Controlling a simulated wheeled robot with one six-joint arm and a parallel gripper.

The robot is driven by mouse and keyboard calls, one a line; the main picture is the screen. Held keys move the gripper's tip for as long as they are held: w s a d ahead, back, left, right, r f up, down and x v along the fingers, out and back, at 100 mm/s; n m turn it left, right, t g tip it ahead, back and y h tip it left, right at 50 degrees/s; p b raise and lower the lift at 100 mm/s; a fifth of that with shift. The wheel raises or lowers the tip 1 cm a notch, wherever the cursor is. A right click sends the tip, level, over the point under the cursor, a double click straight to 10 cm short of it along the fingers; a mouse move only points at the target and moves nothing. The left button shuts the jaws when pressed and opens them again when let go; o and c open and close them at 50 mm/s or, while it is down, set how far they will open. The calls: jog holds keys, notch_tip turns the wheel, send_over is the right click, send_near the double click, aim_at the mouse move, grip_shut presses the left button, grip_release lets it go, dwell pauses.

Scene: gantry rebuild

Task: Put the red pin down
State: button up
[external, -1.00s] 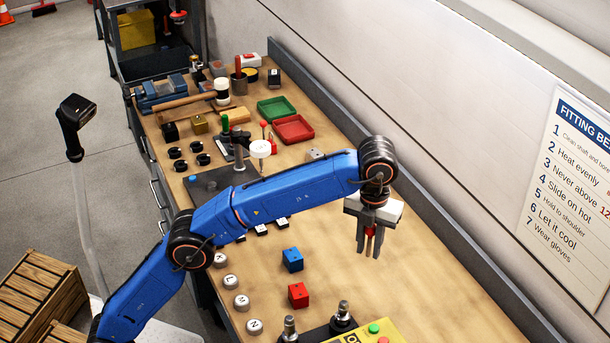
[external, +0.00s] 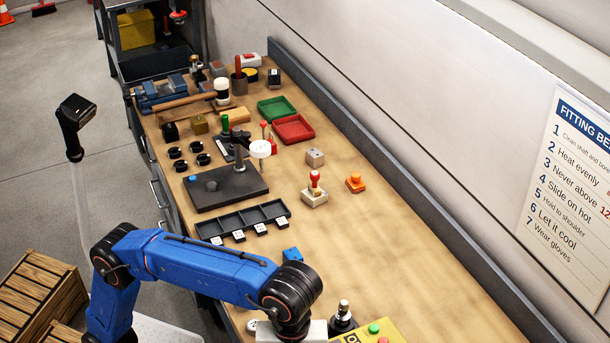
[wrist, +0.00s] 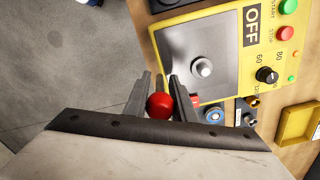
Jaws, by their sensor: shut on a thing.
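My gripper (wrist: 160,88) is shut on the red pin (wrist: 159,105); its round red head shows between the two grey fingers in the wrist view. The lower part of the pin is hidden. In the external view my wrist is at the bottom edge, and the fingers and pin are out of sight. In the wrist view the fingers are beside the grey plate of a yellow control box (wrist: 244,58). What lies directly under the pin cannot be seen.
A metal post (wrist: 202,67) stands on the grey plate. A red-topped stamp-like piece (external: 314,185) and an orange piece (external: 355,183) stand farther back. The right middle of the bench is clear.

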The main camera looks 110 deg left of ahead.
jog(key=s+d+f+n, duration=0.1)
jog(key=s+d+f, duration=0.3)
jog(key=d, duration=0.5)
jog(key=s+d+f+n, duration=0.1)
jog(key=d+f, duration=0.6)
jog(key=d, duration=0.3)
jog(key=s+d+f, duration=0.3)
jog(key=d+f, duration=0.2)
jog(key=d, duration=0.4)
jog(key=s+d+f+n, duration=0.3)
jog(key=s+d+f, duration=1.2)
jog(key=s+d, duration=0.2)
jog(key=shift+d+f+n, duration=0.3)
jog(key=shift+d+n, duration=0.1)
jog(key=shift+d, duration=0.1)
jog(key=shift+s, duration=0.1)
